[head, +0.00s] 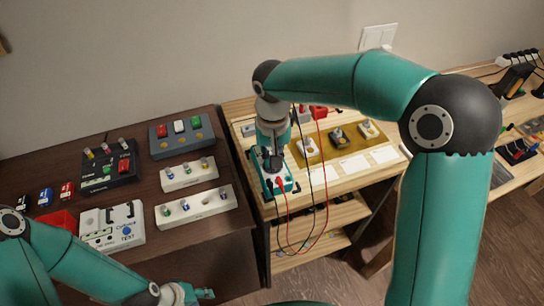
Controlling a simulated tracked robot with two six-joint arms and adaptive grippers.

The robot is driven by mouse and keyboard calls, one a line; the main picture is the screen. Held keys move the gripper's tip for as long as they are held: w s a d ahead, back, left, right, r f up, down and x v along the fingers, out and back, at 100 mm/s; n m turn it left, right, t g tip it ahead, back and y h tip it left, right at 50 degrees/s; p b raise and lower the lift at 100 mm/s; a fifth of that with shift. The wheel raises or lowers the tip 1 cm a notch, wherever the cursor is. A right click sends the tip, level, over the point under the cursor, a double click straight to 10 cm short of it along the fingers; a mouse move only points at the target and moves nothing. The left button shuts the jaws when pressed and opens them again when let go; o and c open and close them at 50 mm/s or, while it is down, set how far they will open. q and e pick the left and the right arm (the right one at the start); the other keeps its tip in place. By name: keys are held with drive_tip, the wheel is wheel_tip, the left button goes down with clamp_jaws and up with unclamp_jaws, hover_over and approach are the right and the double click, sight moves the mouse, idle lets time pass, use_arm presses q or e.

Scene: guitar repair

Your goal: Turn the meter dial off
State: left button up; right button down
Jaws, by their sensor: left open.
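The meter (288,186) is a small teal box with a pale face on the light wooden bench. A red and a black lead run from it over the bench's front edge. My right arm reaches in from the right, and its gripper (273,162) points down right over the meter. The gripper covers the dial, so I cannot see the dial's setting, whether the fingers touch it, or how far apart they are. My left gripper (198,293) is open and empty at the bottom, in front of the dark cabinet and away from the meter.
The dark cabinet (190,240) at left holds pedals, white strips with knobs, a white box (112,226) and a red bin (57,221). Right of the meter, several small knobbed items stand on an ochre mat (348,137), with white cards before it.

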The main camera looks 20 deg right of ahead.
drive_tip(key=shift+n, duration=1.1)
drive_tip(key=c, duration=1.2)
unclamp_jaws()
wheel_tip(320, 180, up, 12)
drive_tip(key=shift+f, duration=0.1)
